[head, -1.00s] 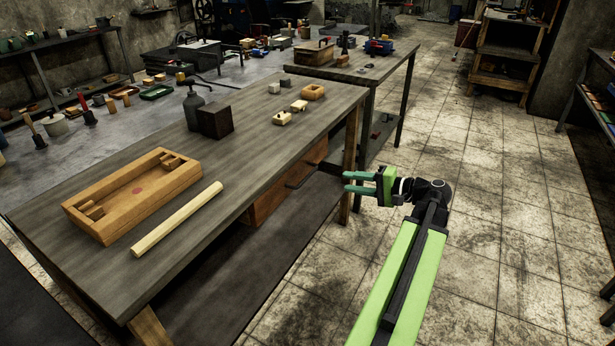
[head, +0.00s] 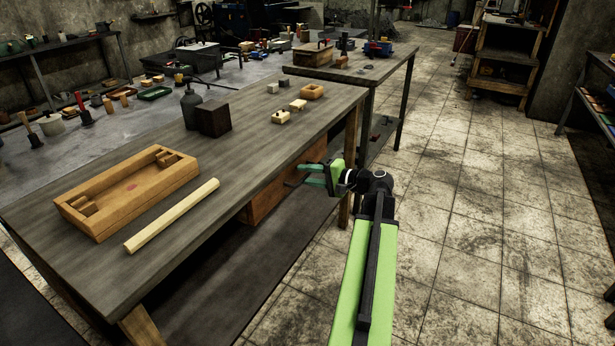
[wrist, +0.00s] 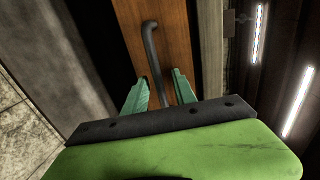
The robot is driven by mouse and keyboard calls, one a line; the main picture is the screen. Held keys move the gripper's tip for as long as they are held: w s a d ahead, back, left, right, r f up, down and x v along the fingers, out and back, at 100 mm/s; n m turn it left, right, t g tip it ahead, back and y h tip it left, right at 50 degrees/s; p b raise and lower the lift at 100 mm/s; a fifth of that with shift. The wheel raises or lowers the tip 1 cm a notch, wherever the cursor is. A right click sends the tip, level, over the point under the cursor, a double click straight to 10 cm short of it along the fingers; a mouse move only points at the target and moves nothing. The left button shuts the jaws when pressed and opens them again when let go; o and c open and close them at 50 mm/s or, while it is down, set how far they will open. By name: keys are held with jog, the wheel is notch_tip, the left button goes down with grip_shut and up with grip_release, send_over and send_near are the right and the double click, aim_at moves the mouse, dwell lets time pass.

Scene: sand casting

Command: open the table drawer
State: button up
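The table drawer (head: 268,200) has an orange-brown wooden front under the tabletop's right side and looks shut. Its dark bar handle (wrist: 151,42) shows clearly in the wrist view, running down the wooden drawer front (wrist: 178,38). My gripper (head: 308,174) is at the drawer front in the head view, partly covering it and the handle. In the wrist view my gripper (wrist: 160,75) has its two green fingers apart, one on each side of the handle, with visible gaps. Whether either finger touches the handle is hard to tell.
The workbench top (head: 255,150) carries a wooden tray (head: 75,203), a pale rod (head: 172,216), a dark block (head: 214,118) and small wooden pieces. A table leg (head: 349,160) stands close behind my gripper. The tiled floor (head: 480,220) to the right is clear.

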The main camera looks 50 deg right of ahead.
jog(key=shift+c, duration=0.4)
grip_shut()
dwell(0.9)
